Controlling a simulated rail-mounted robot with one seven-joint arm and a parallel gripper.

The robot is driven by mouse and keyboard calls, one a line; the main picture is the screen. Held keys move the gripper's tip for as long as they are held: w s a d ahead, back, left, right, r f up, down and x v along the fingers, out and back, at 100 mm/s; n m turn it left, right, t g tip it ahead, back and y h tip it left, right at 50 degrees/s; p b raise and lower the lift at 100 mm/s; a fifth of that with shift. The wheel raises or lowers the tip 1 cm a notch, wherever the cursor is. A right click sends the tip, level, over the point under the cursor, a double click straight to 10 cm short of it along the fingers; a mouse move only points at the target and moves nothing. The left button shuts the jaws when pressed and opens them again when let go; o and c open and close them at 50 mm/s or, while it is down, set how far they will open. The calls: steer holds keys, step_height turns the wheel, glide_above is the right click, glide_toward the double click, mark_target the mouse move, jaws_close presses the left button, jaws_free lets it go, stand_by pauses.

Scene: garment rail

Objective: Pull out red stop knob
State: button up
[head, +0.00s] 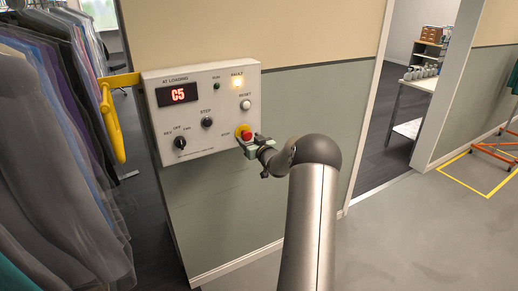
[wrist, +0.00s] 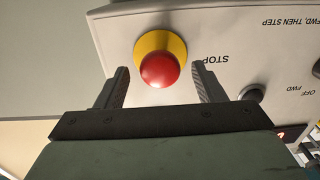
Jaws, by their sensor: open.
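The red stop knob (head: 246,134) sits on a yellow collar at the lower right of the white control panel (head: 215,80) in the head view. In the wrist view the red knob (wrist: 160,70) is large, with its yellow collar (wrist: 150,42) behind it and the label STOP to its right. My gripper (wrist: 162,85) is open, its two dark fingers apart on either side of the knob's lower part. A gap shows between each finger and the knob. In the head view my gripper (head: 247,146) is small at the knob and partly hidden by my wrist.
The panel also carries a red display (head: 178,94) reading C5, a lit amber fault lamp (head: 239,83), a reset button (head: 245,104) and black selector knobs. A yellow bracket (head: 112,115) and hanging garments (head: 50,140) are at the left. Open floor and a doorway lie right.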

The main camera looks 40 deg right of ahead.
steer(key=s+a+b, duration=0.3)
steer(key=s, duration=1.3)
steer(key=shift+s+b, duration=0.3)
steer(key=shift+b, duration=0.1)
steer(key=shift+a, duration=0.1)
steer(key=a+f+g, duration=0.1)
steer(key=a+g, duration=0.6)
steer(key=a, duration=1)
steer(key=s+a+f+n+g+y, duration=0.2)
steer(key=s+a+g, duration=0.8)
steer(key=s+a, duration=1.3)
steer(key=s+f+y, duration=0.1)
steer(key=s, duration=0.2)
steer(key=shift+s+a+f+y, duration=0.3)
steer(key=shift+a+f, duration=0.1)
